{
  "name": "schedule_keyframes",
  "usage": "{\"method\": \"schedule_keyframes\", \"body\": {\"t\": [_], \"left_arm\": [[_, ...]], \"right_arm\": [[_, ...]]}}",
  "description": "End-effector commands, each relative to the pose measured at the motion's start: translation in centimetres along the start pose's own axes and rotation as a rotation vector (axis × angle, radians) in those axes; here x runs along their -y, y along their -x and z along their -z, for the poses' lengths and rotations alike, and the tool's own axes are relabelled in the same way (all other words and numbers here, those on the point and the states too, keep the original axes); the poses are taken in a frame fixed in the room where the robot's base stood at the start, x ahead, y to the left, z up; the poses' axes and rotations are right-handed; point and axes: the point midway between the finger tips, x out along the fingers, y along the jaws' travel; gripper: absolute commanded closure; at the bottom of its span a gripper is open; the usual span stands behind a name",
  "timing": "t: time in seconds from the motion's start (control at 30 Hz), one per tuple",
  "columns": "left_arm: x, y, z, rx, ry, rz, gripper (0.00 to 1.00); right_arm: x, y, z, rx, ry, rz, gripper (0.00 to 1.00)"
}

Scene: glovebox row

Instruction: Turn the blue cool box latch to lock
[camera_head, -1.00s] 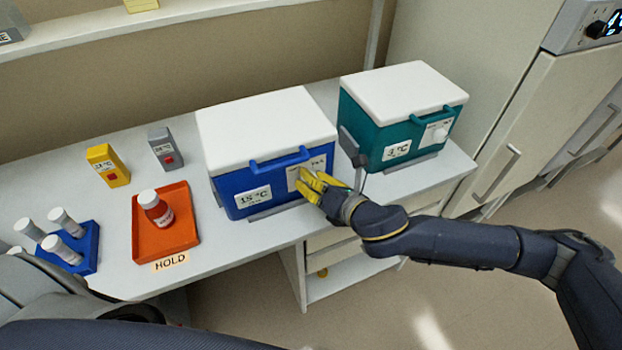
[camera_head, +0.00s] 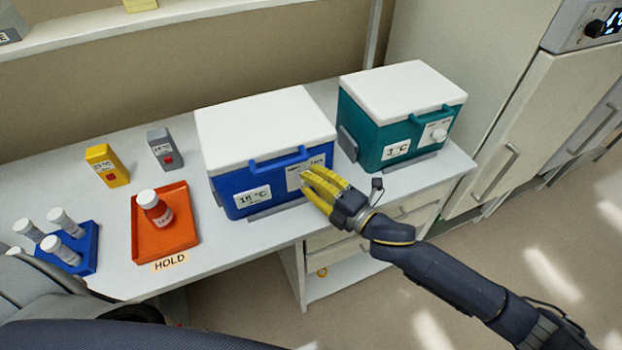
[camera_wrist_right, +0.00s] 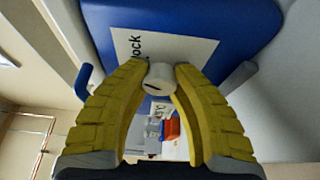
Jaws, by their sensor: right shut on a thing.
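The blue cool box (camera_head: 232,182) with a white lid stands on the bench in the head view. Its front has a temperature label and a white latch label (camera_head: 293,180). In the right wrist view the latch (camera_wrist_right: 160,80) is a round white knob with a dark slot mark, beside a label (camera_wrist_right: 186,50) where "lock" can be read. My right gripper (camera_head: 308,178) is at the latch, its yellow fingers closed on either side of the knob; they also show in the wrist view (camera_wrist_right: 162,72). In the head view the fingers hide the knob. My left gripper is not in view.
A teal cool box (camera_head: 375,133) with its own white knob stands to the right. A blue rack (camera_head: 85,262) with white-capped tubes and yellow (camera_head: 107,163) and grey (camera_head: 165,147) devices stand left.

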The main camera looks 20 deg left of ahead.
Motion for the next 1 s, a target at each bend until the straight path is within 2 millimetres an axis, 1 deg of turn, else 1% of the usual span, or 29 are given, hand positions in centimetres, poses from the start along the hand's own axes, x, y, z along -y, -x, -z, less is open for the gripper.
{"method": "schedule_keyframes", "body": {"t": [0.2, 0.4, 0.7, 1.0], "left_arm": [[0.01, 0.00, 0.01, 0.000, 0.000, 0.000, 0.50], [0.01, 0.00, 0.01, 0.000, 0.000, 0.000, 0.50], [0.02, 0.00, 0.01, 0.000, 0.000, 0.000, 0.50], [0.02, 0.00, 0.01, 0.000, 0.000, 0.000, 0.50]], "right_arm": [[0.12, -0.02, -0.07, 0.003, -0.136, -0.056, 1.00], [0.08, -0.01, -0.10, 0.002, -0.216, -0.090, 1.00], [0.07, -0.04, -0.07, 0.002, -0.266, -0.111, 1.00], [0.05, -0.04, -0.09, 0.002, -0.269, -0.112, 1.00]]}}
